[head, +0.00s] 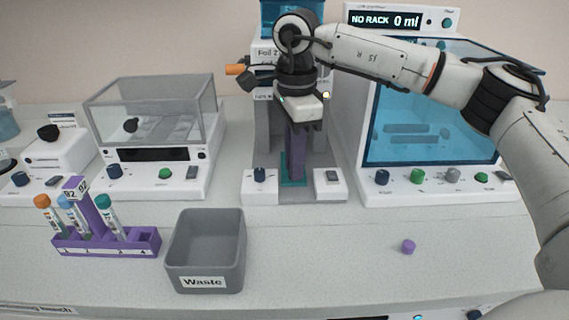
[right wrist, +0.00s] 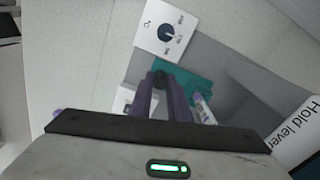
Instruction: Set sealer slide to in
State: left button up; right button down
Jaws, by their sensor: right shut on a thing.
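The sealer, marked Foil, stands at the back centre with its tall grey frame (head: 265,135). Its teal slide (head: 292,184) shows at the foot of the frame, between two small front panels; it also shows in the right wrist view (right wrist: 205,72). My left gripper is out of view.
A dark knob (head: 260,174) sits on the sealer's left panel, and a switch (head: 332,176) on the right one. A grey Waste bin (head: 206,268) and a purple tube rack (head: 150,242) stand at front left. A purple cap (head: 408,246) lies at right.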

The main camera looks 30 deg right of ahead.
jog(key=c, duration=1.7)
grip_release()
jog(key=shift+o, duration=0.2)
jog(key=shift+r, duration=0.15)
notch_tip(320, 180, up, 10)
jog(key=shift+c, duration=0.4)
